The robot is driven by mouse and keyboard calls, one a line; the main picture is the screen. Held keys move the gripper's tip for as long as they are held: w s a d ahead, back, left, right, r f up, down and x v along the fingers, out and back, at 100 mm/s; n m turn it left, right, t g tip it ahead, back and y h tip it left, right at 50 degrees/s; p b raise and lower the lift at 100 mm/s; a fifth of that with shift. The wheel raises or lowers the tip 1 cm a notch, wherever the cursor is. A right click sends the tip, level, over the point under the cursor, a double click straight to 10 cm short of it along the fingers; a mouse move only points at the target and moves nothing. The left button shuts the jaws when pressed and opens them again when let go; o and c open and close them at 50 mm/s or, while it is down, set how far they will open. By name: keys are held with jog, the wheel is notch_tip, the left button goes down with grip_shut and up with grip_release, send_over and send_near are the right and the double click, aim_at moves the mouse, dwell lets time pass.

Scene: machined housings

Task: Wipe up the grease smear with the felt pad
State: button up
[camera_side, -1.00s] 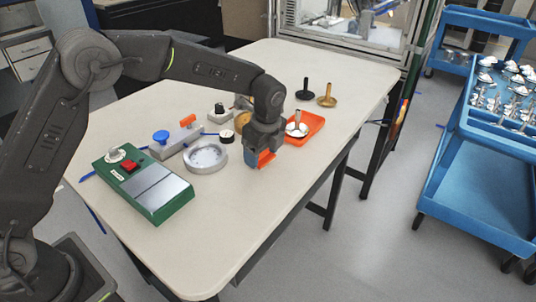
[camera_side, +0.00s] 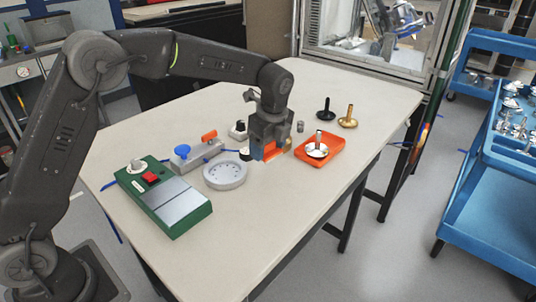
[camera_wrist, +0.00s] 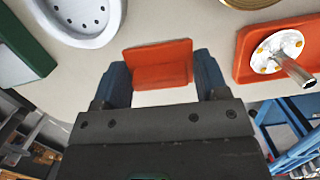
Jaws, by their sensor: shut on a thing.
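My gripper (camera_wrist: 161,72) is shut on an orange-red block, which I take to be the felt pad (camera_wrist: 158,52). Its blue fingers press on the pad's two ends. In the side view, the pad (camera_side: 273,151) is at the tip of my downward-pointing gripper, between the round grey dish and the orange tray. I cannot tell whether it touches the table. I can make out no grease smear on the visible tabletop; the area behind and under my gripper is hidden.
The orange tray (camera_side: 334,154) holds a metal stemmed part (camera_side: 317,149). The grey dish (camera_side: 225,175), green box (camera_side: 178,213) and grey block with a blue knob (camera_side: 184,158) stand left. Black (camera_side: 326,109) and brass (camera_side: 348,118) stemmed parts stand behind. The front table is clear.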

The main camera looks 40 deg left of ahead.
notch_tip(320, 180, up, 2)
jog(key=shift+r, duration=0.3)
dwell(0.4)
